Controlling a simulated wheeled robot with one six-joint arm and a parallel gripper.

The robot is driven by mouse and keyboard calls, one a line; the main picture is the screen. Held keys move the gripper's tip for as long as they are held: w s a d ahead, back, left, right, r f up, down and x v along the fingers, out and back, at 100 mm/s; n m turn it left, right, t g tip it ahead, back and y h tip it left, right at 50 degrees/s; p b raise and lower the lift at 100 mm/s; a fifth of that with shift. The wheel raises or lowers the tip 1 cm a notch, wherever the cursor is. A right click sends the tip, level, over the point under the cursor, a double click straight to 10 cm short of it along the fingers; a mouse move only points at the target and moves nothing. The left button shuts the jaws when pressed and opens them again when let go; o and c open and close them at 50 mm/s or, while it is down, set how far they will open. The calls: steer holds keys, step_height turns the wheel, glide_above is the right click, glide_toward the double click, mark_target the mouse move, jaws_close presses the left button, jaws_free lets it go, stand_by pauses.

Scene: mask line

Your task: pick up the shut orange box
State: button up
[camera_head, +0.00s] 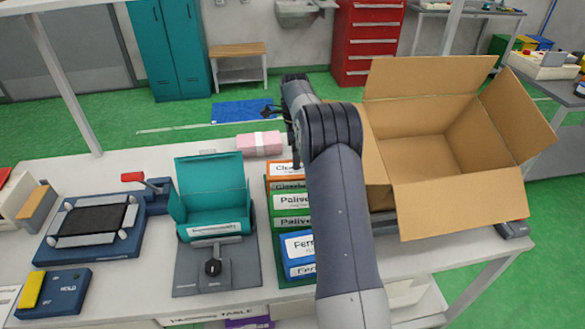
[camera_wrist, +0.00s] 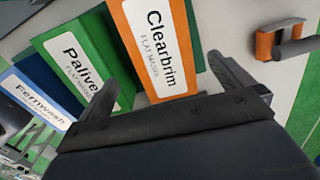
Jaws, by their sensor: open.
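The shut orange box (camera_head: 271,170), labelled Clearbrim, lies at the far end of a row of boxes on the table, partly hidden by my arm in the head view. In the wrist view the orange box (camera_wrist: 134,32) fills the upper middle, its white label facing the camera. My gripper (camera_wrist: 163,70) is open, with one finger to the left over the green box and one to the right beside the orange box. Nothing is held between them. Whether the fingers touch the box cannot be told.
A green Palive box (camera_wrist: 104,98) and a blue Fernwash box (camera_wrist: 18,78) sit beside the orange one. A teal open carton (camera_head: 208,180) stands left in a fixture. A pink wrapped pack (camera_head: 245,145) lies behind. A large open cardboard box (camera_head: 460,205) stands right.

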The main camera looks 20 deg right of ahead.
mark_target(295, 174)
step_height(295, 174, down, 5)
steer(key=shift+w+f+p, duration=0.1)
steer(key=shift+f+p, duration=0.1)
steer(key=shift+p, duration=0.1)
steer(key=shift+d+f+p, duration=0.15)
steer(key=shift+f+p, duration=0.6)
steer(key=shift+f, duration=2)
steer(key=shift+c, duration=0.2)
steer(key=shift+r, duration=0.1)
steer(key=c, duration=0.9)
